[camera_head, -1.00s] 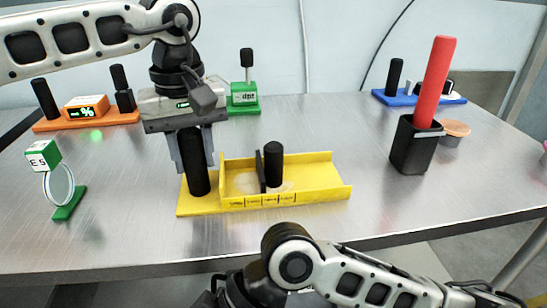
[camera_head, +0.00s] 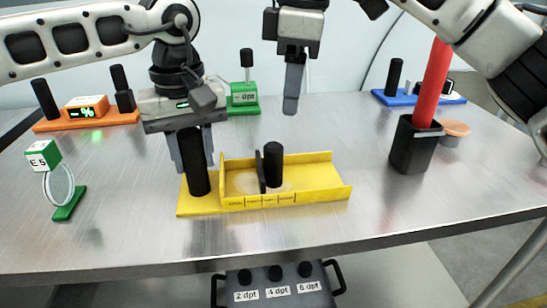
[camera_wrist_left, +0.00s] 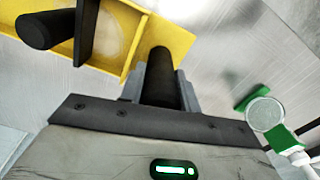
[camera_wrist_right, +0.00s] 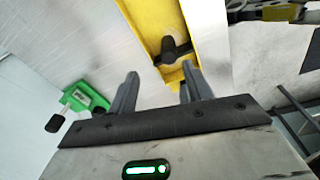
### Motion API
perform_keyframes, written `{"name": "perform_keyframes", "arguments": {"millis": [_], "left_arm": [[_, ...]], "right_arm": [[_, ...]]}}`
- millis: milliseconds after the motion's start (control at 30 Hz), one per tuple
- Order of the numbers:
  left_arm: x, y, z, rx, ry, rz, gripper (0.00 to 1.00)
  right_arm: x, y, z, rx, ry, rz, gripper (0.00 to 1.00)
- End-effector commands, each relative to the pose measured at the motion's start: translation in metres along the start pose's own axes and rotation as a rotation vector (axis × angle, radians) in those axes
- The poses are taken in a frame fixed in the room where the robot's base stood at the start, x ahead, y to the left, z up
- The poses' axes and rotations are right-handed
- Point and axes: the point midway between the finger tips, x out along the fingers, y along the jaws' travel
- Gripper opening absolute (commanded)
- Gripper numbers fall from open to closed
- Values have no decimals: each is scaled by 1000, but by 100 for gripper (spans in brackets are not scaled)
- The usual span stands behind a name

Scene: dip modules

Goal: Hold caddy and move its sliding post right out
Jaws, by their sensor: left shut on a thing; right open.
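The yellow caddy (camera_head: 325,180) is a long tray on the table, with a fixed black handle (camera_head: 198,178) at its left end. My left gripper (camera_head: 193,160) is shut on that handle, which shows between its fingers in the left wrist view (camera_wrist_left: 160,80). The sliding post (camera_head: 273,165) is a black upright with a thin dark plate on its left, standing near the middle of the tray. It shows in the right wrist view (camera_wrist_right: 172,48) beyond the fingers. My right gripper (camera_head: 291,105) is open and empty, raised above and behind the post, fingers pointing down.
A black holder (camera_head: 410,148) with a red stick stands at right. A green lens stand (camera_head: 68,205) is at left. An orange base (camera_head: 85,120), a green block (camera_head: 243,98) and a blue tray (camera_head: 418,98) stand at the back.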

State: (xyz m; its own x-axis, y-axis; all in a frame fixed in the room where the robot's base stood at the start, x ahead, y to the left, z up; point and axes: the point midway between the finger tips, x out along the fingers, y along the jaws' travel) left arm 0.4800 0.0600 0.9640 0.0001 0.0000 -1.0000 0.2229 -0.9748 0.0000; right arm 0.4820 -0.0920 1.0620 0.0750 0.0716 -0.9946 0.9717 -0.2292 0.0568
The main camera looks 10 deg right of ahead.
Motion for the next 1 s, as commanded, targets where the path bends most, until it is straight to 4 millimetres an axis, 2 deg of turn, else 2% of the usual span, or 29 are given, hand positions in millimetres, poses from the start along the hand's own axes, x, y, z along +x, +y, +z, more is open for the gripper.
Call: {"name": "perform_keyframes", "arguments": {"millis": [200, 367, 800, 1000], "left_arm": [[0, 0, 0, 0, 0, -1, 0], [0, 0, 0, 0, 0, -1, 0], [0, 0, 0, -1, 0, -1, 0], [0, 0, 0, -1, 0, -1, 0]], "right_arm": [[4, -6, -22, -197, -78, -56, 50], [18, -8, -24, -233, -84, -71, 50], [99, -13, -16, -229, -82, -68, 50], [120, -14, -15, -228, -80, -67, 50]]}}
